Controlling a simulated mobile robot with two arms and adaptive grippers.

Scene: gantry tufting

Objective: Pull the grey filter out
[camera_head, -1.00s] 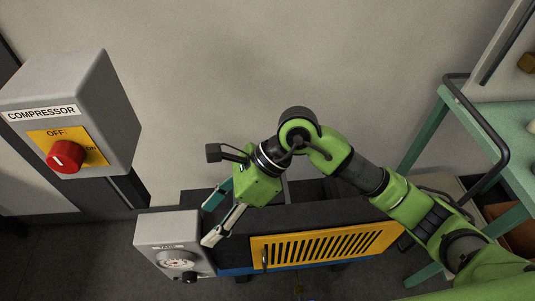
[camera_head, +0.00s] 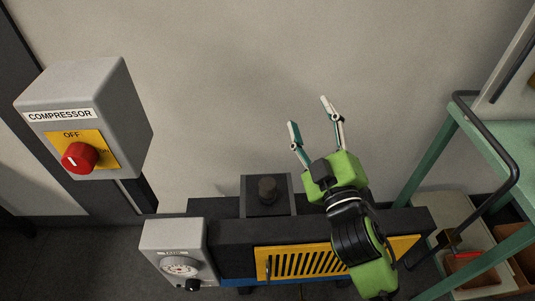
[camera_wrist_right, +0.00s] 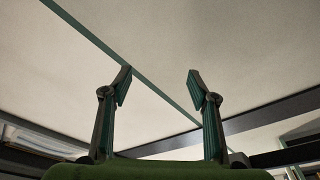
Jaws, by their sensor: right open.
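A dark grey square block with a round knob (camera_head: 267,190) on top, which looks like the filter, sits in the top of the black machine (camera_head: 225,232). My right gripper (camera_head: 309,112) is open and empty. Its fingers point up in the head view, in front of the bare wall, to the upper right of the knob and apart from it. Its open fingers also show in the right wrist view (camera_wrist_right: 159,73) with nothing between them. The filter cannot be made out in the right wrist view. My left gripper is not in view.
A grey compressor switch box (camera_head: 130,115) with a red knob (camera_head: 79,158) is at the left. A gauge box (camera_head: 172,238) stands at the machine's left end, and a yellow grille (camera_head: 295,262) is on its front. A green cart (camera_head: 500,150) stands at the right.

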